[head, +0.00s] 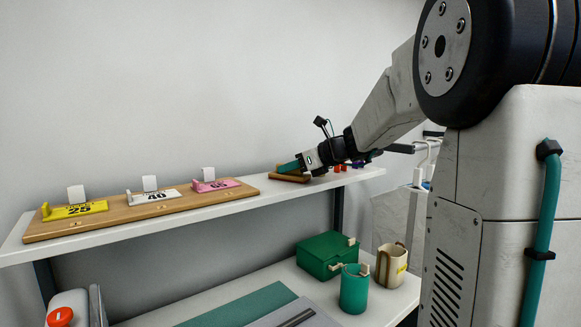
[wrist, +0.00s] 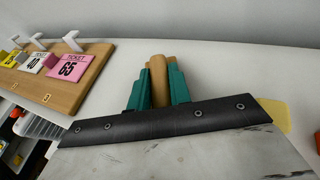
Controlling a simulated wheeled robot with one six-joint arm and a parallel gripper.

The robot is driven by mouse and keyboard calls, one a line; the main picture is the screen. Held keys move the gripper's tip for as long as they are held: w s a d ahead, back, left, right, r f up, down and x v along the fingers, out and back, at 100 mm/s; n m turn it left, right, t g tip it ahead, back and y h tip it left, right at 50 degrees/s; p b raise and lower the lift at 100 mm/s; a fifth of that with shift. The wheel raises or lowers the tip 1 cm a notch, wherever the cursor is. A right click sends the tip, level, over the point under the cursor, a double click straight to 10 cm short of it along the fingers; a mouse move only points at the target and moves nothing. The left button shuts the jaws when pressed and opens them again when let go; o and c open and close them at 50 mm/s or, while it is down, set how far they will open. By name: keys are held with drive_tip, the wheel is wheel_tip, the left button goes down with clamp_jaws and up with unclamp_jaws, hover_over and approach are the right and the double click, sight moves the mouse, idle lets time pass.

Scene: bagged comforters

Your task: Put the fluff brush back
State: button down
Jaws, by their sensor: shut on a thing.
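My gripper (head: 289,167) is low over the right part of the white upper shelf. Its green fingers (wrist: 158,85) are shut on a tan wooden piece that looks like the handle of the fluff brush (wrist: 157,68). In the head view a brown wooden piece (head: 289,177) shows at the fingertips, close to the shelf top; I cannot tell whether it touches. The brush's bristles are not visible, and much of it is hidden by the fingers and the dark wrist plate.
A wooden board (head: 140,211) with yellow, white and pink ticket tags lies left on the shelf (head: 270,203). Small red and blue items (head: 350,164) sit right of my gripper. Below are a green box (head: 325,254), a green mug (head: 354,290) and a cream mug (head: 390,266).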

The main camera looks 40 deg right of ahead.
drive_tip(key=c, duration=1.3)
unclamp_jaws()
drive_tip(key=shift+f, duration=0.1)
drive_tip(key=v, duration=1.2)
drive_tip(key=shift+r, duration=0.2)
drive_tip(key=s+a+f+n+g, duration=0.35)
drive_tip(key=a+n, duration=0.25)
drive_tip(key=a, duration=0.4)
drive_tip(key=s+a+f+n+g, duration=0.3)
drive_tip(key=s+a+f+n, duration=0.15)
drive_tip(key=a+n, duration=0.35)
drive_tip(key=s+a+f+n+g+h, duration=0.1)
drive_tip(key=s+a+f+n+h, duration=0.1)
drive_tip(key=s+f+n, duration=0.2)
drive_tip(key=s+a+f+n+g+h, duration=0.1)
drive_tip(key=s+a+f+n+g, duration=0.1)
drive_tip(key=s+f+n, duration=0.2)
drive_tip(key=s+a+f+n+g+h, duration=0.1)
drive_tip(key=s+f+n, duration=0.3)
drive_tip(key=s+n, duration=0.4)
drive_tip(key=shift+s+a+f+n+g+h, duration=0.3)
drive_tip(key=shift+s+a+n+h, duration=0.15)
drive_tip(key=shift+h, duration=0.35)
